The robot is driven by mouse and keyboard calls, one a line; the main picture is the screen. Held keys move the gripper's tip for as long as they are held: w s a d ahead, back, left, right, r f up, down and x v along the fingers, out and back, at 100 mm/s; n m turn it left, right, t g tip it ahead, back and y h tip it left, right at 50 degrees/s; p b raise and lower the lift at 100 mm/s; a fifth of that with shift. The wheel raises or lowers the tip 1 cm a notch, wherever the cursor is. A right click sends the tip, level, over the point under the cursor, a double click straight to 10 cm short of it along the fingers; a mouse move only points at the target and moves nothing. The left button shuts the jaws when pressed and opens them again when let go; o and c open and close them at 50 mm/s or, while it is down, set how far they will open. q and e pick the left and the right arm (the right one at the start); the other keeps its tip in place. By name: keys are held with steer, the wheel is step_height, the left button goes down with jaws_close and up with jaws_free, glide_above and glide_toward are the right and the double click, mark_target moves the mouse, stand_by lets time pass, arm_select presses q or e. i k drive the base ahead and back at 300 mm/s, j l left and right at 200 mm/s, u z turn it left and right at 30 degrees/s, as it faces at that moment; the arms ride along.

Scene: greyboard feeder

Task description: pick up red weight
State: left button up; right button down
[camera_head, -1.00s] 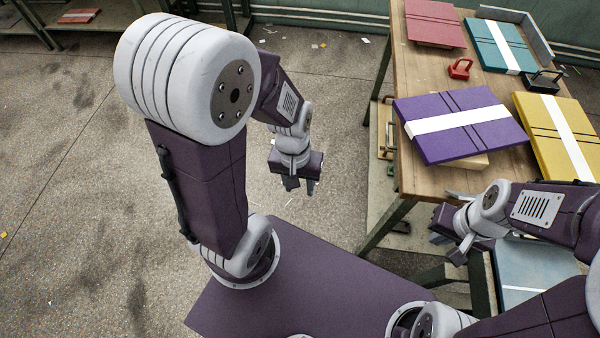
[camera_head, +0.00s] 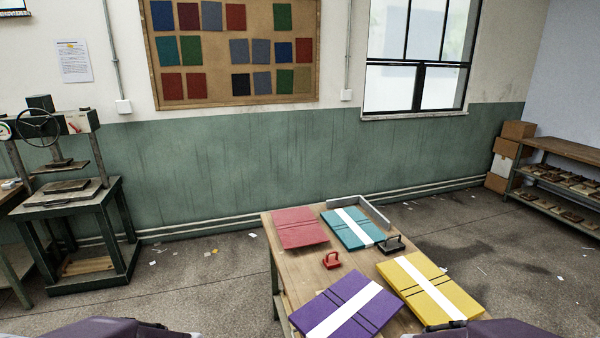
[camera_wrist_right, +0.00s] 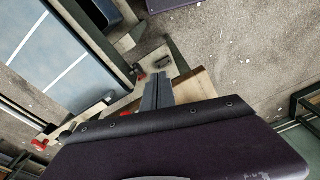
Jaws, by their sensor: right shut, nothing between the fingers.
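The red weight (camera_head: 331,260), a small block with a loop handle, stands on the wooden table (camera_head: 290,268) in the head view. It sits between the red board (camera_head: 299,228), the teal board (camera_head: 345,236) and the purple board (camera_head: 345,311), apart from them. My right gripper (camera_wrist_right: 158,84) shows in the right wrist view, with its two grey fingers together and nothing between them. It is outside the head view, so its distance from the weight cannot be told. My left gripper is in no current view.
A dark weight (camera_head: 392,244) stands beside the teal board, near a grey metal angle (camera_head: 372,212). A yellow board (camera_head: 428,290) lies at the table's right. A press (camera_head: 60,190) stands at the left. A blue-grey panel (camera_wrist_right: 70,50) shows in the right wrist view.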

mark_target(332, 261)
steer(key=i+j, duration=0.15)
steer(key=j, duration=0.15)
steer(key=i+j, duration=0.1)
steer(key=j, duration=0.15)
steer(key=i+j, duration=0.2)
steer(key=i, duration=0.2)
steer(key=i+j, duration=0.2)
steer(key=i, duration=0.15)
steer(key=i+j, duration=0.25)
steer(key=i, duration=0.15)
steer(key=u, duration=0.05)
